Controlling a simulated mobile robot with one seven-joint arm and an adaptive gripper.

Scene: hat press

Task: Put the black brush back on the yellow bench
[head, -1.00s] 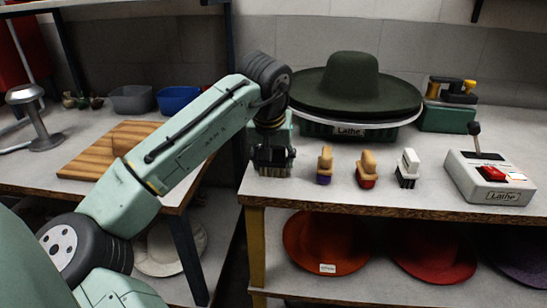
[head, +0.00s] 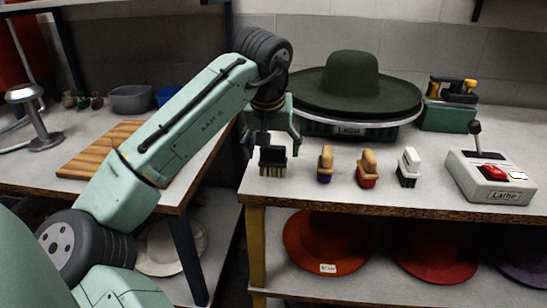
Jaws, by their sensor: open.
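The black brush (head: 272,161) stands on the bench top near its front left corner, its pale bristles facing down. It is at the left end of a row of brushes. The bench (head: 420,192) has a grey top and a yellow leg (head: 256,246) at the front left. My gripper (head: 274,141) is open just above and behind the brush, with its fingers spread wide. The brush looks free of the fingers. The far side of the brush is hidden.
Two wooden-handled brushes (head: 325,163) (head: 366,168) and a white brush (head: 408,167) stand to the right. A dark green hat (head: 352,85) on a lathe is behind. A control box (head: 490,177) is at right. A gap separates the bench from the left table (head: 90,195).

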